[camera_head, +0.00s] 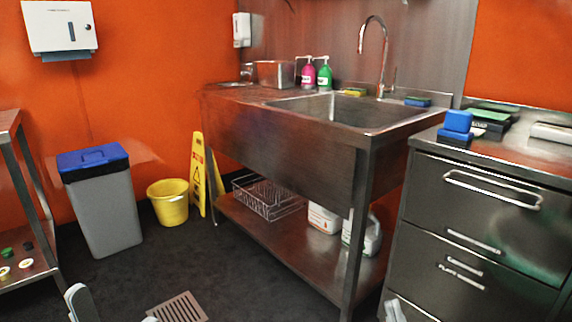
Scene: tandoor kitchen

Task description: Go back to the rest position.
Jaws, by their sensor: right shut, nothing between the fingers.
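My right gripper (396,309) shows at the bottom edge, in front of the steel drawer cabinet's lower left. Its pale grey fingers are together, with nothing seen between them. My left gripper (113,303) is at the bottom left, mostly cut off by the frame edge. Two grey finger parts show well apart, with only dark floor between them. Most of both arms is out of view.
A steel sink (345,112) with a lower shelf stands at centre. A drawer cabinet (480,225) is at right, with blue blocks (457,123) on top. A grey bin (102,212), yellow bucket (168,204) and yellow floor sign (199,173) stand left. Dark floor between is clear around a drain grate (178,308).

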